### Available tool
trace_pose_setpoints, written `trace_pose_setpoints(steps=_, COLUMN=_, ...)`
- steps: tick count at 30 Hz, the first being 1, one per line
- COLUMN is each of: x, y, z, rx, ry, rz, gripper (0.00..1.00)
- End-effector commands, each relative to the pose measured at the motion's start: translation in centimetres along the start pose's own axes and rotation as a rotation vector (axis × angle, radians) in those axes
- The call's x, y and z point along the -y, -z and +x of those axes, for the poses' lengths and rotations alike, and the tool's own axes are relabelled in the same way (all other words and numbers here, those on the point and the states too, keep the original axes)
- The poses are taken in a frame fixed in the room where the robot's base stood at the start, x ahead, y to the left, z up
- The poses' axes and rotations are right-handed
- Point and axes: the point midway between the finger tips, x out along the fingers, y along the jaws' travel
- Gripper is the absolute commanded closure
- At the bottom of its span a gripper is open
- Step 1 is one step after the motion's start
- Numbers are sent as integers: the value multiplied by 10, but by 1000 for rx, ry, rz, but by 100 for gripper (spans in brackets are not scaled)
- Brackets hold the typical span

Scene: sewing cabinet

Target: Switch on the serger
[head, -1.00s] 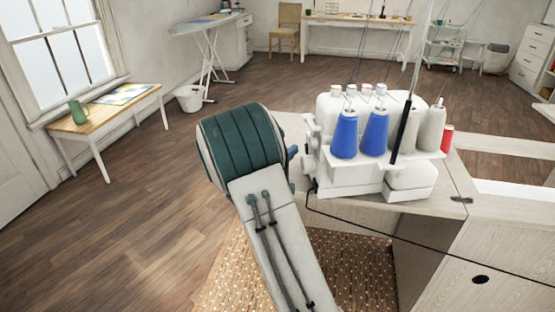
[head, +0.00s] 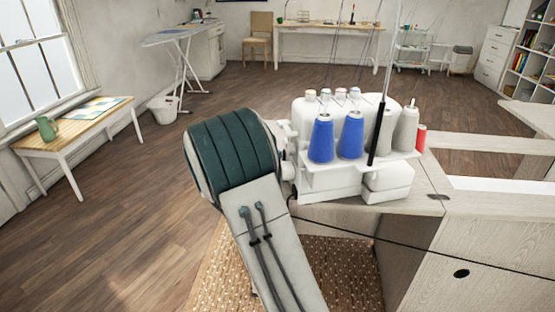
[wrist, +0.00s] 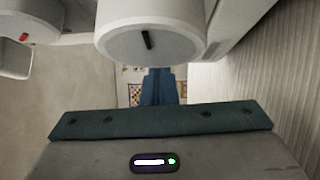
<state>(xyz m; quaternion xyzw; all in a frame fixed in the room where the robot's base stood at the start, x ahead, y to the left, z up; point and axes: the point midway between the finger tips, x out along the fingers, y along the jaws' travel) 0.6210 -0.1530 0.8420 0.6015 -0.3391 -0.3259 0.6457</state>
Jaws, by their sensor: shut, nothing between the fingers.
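The white serger (head: 350,182) stands on the pale wooden cabinet, with two blue and two grey-white thread cones on its rear stand. My forearm, with a teal ribbed cover, reaches to its left end and hides my gripper in the head view. In the wrist view my gripper (wrist: 158,88) shows its teal fingers together and empty. Just above them in the picture is a white round knob (wrist: 150,44) with a black mark, likely the serger's handwheel. A small red part (wrist: 24,37) sits on a white piece at upper left; I cannot tell whether it is the switch.
The cabinet (head: 420,275) fills the lower right, and a black cable crosses it. A red spool (head: 421,138) stands by the cones. A side table (head: 70,138) stands at left. The wood floor between is clear.

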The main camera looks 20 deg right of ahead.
Motion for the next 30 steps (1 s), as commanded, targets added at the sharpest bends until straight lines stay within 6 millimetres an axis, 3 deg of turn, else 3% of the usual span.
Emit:
trace_pose_setpoints(steps=8, x=-2, y=19, z=-21, rx=2, ry=-1, rz=2, gripper=100)
trace_pose_setpoints(steps=10, x=-5, y=28, z=-34, rx=2, ry=0, rz=1, gripper=100)
trace_pose_setpoints(steps=15, x=-11, y=25, z=-74, rx=3, ry=1, rz=-1, gripper=100)
trace_pose_setpoints(steps=21, x=-14, y=24, z=-110, rx=6, ry=0, rz=-1, gripper=100)
trace_pose_setpoints(steps=30, x=-15, y=23, z=-126, rx=9, ry=0, rz=-1, gripper=100)
